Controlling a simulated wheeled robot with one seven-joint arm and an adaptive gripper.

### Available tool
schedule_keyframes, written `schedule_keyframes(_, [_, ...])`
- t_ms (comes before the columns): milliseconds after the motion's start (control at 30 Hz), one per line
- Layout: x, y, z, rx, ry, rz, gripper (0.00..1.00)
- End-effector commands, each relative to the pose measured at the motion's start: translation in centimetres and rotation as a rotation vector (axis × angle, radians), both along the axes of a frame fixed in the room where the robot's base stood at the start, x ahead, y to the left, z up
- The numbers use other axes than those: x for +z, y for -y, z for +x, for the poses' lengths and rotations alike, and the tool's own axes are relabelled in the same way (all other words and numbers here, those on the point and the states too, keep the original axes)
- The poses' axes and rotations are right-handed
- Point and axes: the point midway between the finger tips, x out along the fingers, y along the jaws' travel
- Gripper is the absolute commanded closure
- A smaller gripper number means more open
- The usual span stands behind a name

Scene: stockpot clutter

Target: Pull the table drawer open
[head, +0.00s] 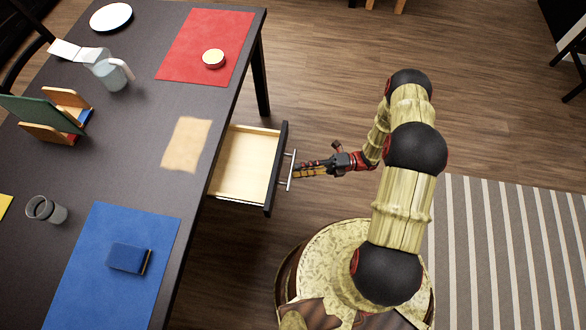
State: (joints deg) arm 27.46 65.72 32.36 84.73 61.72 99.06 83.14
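The table drawer (245,163) stands pulled out from the right side of the dark table (143,150). Its light wooden inside shows and looks empty. Its dark front carries a thin metal bar handle (291,171). My gripper (298,171) is at the handle, with its fingertips at or very near the bar, reaching in from the right. I cannot tell whether the fingers are closed around the bar, as they are small here and seen from above.
On the table are a red mat (207,45) with a round tin (213,58), a blue mat (112,275) with a blue wallet-like item (129,258), a pitcher (112,74), a glass (46,210) and a plate (111,17). Open floor lies right of the drawer; a striped rug (510,250) is at lower right.

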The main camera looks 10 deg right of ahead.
Motion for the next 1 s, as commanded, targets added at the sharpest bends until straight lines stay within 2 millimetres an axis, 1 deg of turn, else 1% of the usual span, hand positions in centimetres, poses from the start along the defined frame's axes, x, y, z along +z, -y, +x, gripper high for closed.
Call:
schedule_keyframes(33, [-0.2,1.2,0.0,-0.004,0.001,0.000,0.73])
schedule_keyframes(200, [-0.9,4.6,0.1,-0.003,0.001,-0.001,0.73])
schedule_keyframes(400, [-1.4,7.4,0.1,-0.002,0.002,-0.001,0.73])
schedule_keyframes(600, [-1.6,8.4,0.0,0.000,0.000,-0.001,0.73])
schedule_keyframes(1000, [-1.6,8.4,0.1,0.000,0.000,0.000,0.73])
